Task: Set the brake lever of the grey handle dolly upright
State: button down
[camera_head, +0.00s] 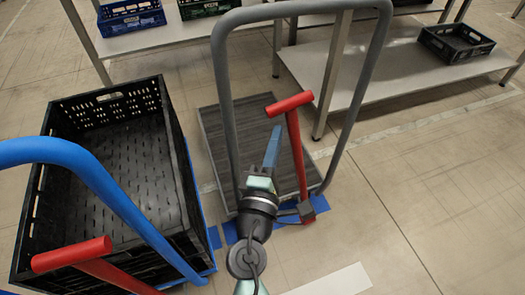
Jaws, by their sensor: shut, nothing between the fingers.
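The grey handle dolly has a tall grey tube handle (221,85) and a dark ribbed deck (216,128). Its red brake lever (297,145) has a crossbar grip (289,103) and rises from a small dark block at the foot of the handle. The lever's shaft looks close to upright in the picture, with its top slightly to the left; its exact tilt I cannot tell. My gripper (273,137) is shut and empty, just left of the shaft and below the crossbar. I cannot tell whether it touches the lever. My wrist hides part of the dolly's near edge.
A blue handle dolly (70,160) on the left carries a black crate (180,165) and has its own red lever (72,255). Shelves behind hold a blue crate (131,18), a green crate (205,8) and a black crate (456,42). The floor at right is clear.

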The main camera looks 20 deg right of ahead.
jog(key=shift+d+r, duration=0.1)
jog(key=shift+d, duration=0.3)
jog(key=shift+w, duration=0.1)
